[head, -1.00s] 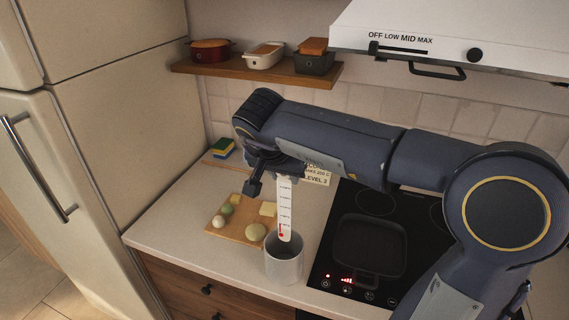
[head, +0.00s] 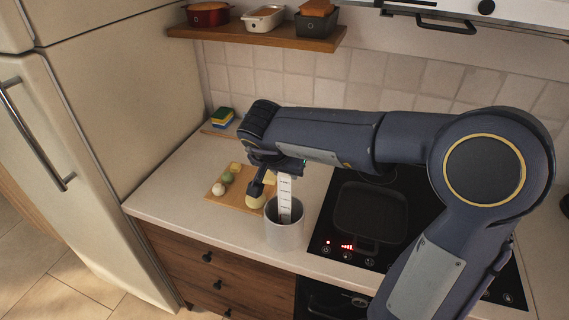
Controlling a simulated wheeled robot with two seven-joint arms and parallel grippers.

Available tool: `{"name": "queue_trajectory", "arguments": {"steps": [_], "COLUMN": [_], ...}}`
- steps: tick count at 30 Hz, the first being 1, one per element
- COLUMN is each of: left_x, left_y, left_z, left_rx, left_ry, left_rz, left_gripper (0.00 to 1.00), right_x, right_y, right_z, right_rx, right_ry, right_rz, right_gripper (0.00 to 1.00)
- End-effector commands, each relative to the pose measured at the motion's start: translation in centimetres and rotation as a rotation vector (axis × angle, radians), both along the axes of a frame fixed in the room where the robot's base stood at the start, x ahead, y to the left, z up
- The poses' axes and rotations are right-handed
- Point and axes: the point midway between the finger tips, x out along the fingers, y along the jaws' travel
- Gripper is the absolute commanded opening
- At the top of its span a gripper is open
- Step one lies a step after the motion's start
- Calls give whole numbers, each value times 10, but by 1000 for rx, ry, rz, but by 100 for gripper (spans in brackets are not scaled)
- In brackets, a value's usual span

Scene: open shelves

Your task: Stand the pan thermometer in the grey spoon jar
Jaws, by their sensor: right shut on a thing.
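The grey spoon jar (head: 285,238) stands upright on the counter, left of the hob. The pan thermometer (head: 285,197) is a white strip with dark scale marks. It hangs upright from my right gripper (head: 280,169), which is shut on its upper end just above the jar. The thermometer's lower end is inside the jar mouth and hidden by the front wall. I cannot tell whether it touches the jar's bottom. My left gripper is not in view.
A wooden board (head: 240,203) with several food pieces lies left of the jar. A black pan (head: 370,213) sits on the hob (head: 325,225) to the right. A sponge (head: 222,117) lies at the back. A shelf (head: 255,39) with several dishes hangs above.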

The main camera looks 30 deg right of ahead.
Motion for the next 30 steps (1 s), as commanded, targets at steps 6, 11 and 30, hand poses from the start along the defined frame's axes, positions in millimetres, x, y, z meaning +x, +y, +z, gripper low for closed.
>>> {"name": "queue_trajectory", "arguments": {"steps": [6, 11, 30], "left_x": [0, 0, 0], "left_y": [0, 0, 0], "left_z": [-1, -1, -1], "left_rx": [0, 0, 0], "left_ry": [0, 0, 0], "left_rz": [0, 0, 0], "left_gripper": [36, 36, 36], "right_x": [0, 0, -2], "right_y": [0, 0, 3], "right_z": [-5, -5, 2], "right_rx": [1, 1, 1], "right_ry": [-1, -1, -2], "right_rz": [0, 0, 0], "right_gripper": [0, 0, 55]}}
